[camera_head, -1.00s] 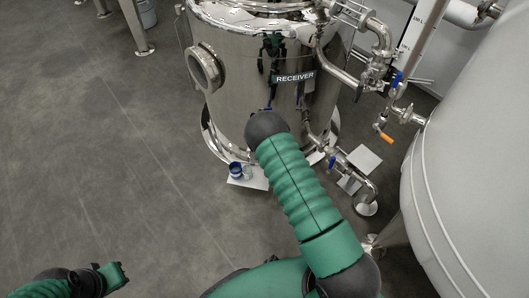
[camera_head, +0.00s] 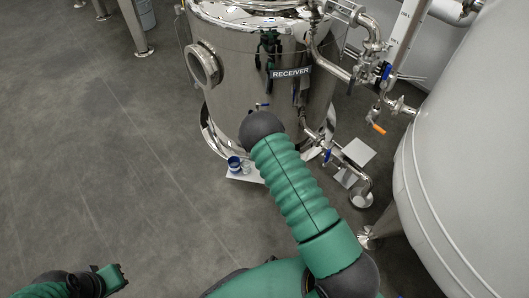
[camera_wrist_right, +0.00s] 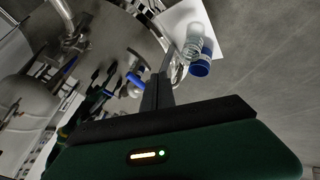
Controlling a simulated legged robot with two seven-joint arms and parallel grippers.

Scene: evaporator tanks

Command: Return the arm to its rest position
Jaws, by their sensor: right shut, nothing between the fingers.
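My right arm (camera_head: 295,185) reaches from the bottom of the head view up toward the steel receiver tank (camera_head: 235,85). Its dark rounded end covers part of the tank's lower front, and its gripper is hidden there. In the right wrist view, my right gripper (camera_wrist_right: 163,80) is shut and empty, its dark fingers together.
A blue-capped item (camera_head: 234,163) stands on a white sheet (camera_head: 243,175) by the tank base. A large pale tank (camera_head: 470,170) fills the right edge.

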